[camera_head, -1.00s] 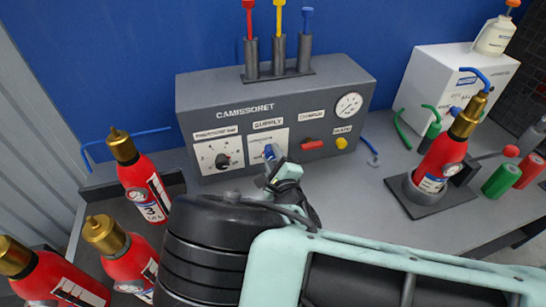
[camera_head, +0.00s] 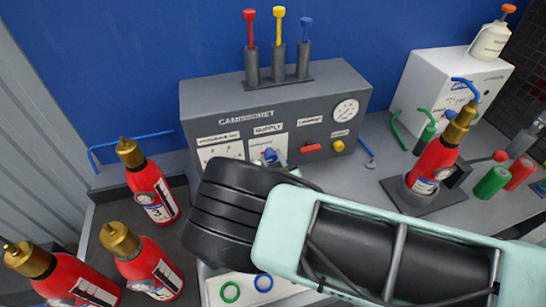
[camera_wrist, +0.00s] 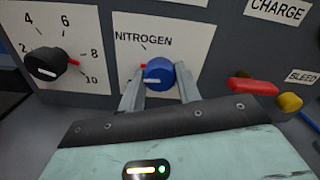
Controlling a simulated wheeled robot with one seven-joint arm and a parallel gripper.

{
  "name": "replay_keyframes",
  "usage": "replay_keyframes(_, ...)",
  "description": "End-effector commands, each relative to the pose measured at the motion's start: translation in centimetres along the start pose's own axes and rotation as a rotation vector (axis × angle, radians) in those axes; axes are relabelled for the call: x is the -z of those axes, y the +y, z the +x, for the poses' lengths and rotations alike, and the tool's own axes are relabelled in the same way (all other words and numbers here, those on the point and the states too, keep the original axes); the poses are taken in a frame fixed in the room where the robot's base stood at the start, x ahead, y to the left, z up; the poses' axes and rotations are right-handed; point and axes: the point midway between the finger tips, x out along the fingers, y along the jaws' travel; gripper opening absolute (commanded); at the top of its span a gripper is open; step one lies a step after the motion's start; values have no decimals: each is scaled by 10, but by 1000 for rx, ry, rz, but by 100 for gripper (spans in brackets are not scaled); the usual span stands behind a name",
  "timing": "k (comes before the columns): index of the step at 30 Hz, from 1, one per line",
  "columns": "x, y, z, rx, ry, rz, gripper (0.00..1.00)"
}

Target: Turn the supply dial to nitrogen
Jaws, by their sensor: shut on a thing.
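The blue supply dial (camera_wrist: 159,72) sits on a white plate under the word NITROGEN in the wrist view. It has a pale mark low on its face, and a small red mark shows at its left edge. My gripper (camera_wrist: 161,84) has one finger on each side of the dial and is shut on it. In the head view only a bit of the blue dial (camera_head: 270,155) shows below the SUPPLY label. My arm hides the rest of it and most of my gripper there.
A black numbered knob (camera_wrist: 46,64) is left of the dial. A red lever (camera_wrist: 254,86) and a yellow button (camera_wrist: 290,102) are to the right. Red extinguishers (camera_head: 152,194) stand at left; another (camera_head: 436,160) stands in a holder at right.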

Motion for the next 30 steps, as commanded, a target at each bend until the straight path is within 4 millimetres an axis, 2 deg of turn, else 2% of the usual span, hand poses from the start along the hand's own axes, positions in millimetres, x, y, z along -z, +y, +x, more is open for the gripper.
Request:
replay_keyframes(18, 0, 0, 0, 0, 1, 575, 11)
replay_keyframes(30, 0, 0, -1, 1, 2, 818, 11)
